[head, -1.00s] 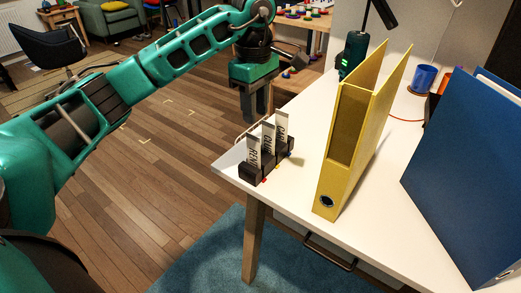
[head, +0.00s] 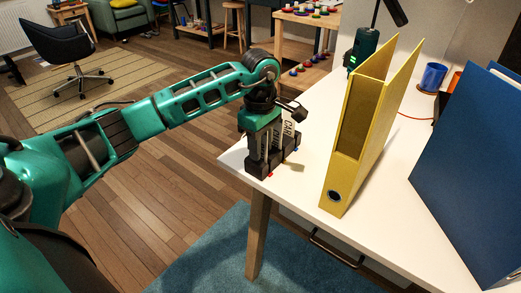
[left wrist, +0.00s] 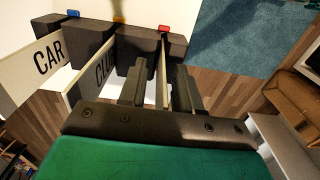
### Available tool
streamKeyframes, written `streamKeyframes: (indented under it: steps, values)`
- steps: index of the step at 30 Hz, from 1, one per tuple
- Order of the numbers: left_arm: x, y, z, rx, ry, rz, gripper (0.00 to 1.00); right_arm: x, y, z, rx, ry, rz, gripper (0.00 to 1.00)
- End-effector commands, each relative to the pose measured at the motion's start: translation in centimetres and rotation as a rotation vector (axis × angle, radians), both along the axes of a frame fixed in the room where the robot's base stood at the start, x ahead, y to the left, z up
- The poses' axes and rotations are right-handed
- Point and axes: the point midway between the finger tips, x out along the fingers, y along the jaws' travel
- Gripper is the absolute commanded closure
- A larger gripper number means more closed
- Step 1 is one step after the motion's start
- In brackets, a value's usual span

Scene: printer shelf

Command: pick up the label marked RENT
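A dark label holder (head: 262,171) stands at the left corner of the white table, with upright white labels in it. My left gripper (head: 262,155) is down over the holder. In the left wrist view its fingers (left wrist: 160,75) stand open on either side of the end label, with gaps showing. My right gripper is out of view.
A yellow binder (head: 345,165) stands upright right of the holder, and a blue binder (head: 470,170) farther right. The white table (head: 295,195) is bare between holder and yellow binder.

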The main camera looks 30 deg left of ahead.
Motion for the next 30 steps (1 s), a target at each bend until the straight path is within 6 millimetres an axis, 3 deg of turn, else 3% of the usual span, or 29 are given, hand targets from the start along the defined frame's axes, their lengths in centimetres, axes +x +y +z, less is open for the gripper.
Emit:
streamKeyframes:
  steps: [6,17,30]
  values:
    - [0.02,-0.01,-0.06,0.000,-0.001,0.000,0.67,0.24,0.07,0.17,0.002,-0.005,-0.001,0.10]
    - [0.01,0.00,-0.03,0.000,-0.001,0.000,1.00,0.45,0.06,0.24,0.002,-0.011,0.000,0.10]
    - [0.02,0.01,0.02,0.000,-0.001,0.000,1.00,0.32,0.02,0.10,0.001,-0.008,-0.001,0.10]
